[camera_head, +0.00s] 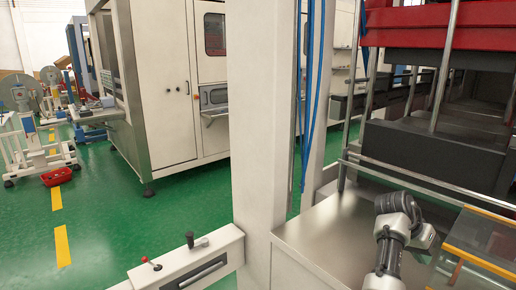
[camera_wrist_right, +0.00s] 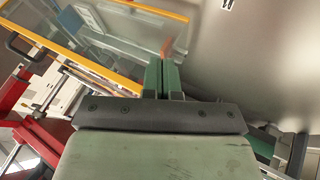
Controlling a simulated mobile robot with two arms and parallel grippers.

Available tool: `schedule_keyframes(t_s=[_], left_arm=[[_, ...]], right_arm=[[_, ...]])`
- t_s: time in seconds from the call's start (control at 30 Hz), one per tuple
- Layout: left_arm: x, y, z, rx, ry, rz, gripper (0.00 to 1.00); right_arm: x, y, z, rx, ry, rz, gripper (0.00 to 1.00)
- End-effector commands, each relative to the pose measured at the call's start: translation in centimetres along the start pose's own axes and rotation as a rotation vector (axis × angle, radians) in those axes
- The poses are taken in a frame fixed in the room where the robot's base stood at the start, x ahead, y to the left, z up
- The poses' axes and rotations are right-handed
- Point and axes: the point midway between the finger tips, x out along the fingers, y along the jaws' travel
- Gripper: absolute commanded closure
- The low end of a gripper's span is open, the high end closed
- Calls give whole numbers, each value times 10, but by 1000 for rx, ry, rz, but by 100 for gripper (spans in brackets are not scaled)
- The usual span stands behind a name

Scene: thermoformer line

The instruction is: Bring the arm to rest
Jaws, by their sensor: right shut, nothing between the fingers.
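My right arm (camera_head: 392,225) rises from the bottom edge at the lower right of the head view, bent over a bare metal table top (camera_head: 335,225). In the right wrist view my right gripper (camera_wrist_right: 162,78) has its two green fingers together, with nothing between them. Its fingertips cannot be made out clearly in the head view. My left gripper is in neither view.
A yellow-edged clear panel (camera_head: 480,245) stands close right of my arm; it also shows in the wrist view (camera_wrist_right: 100,35). Behind are metal rails, posts and a dark block (camera_head: 430,150) under a red frame (camera_head: 430,20). A white column (camera_head: 258,120) stands left; green floor (camera_head: 150,215) lies beyond.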

Motion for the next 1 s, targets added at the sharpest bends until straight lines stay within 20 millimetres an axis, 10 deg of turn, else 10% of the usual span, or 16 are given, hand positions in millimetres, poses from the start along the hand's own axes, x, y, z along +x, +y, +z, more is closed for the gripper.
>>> schedule_keyframes(t_s=[0.27, 0.5, 1.0], left_arm=[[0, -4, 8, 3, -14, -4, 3], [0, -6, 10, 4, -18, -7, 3], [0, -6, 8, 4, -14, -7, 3]], right_arm=[[60, 16, 44, -56, 47, -28, 100], [108, 36, 126, -252, 156, -143, 100], [88, 80, 327, -788, 203, -566, 100]])
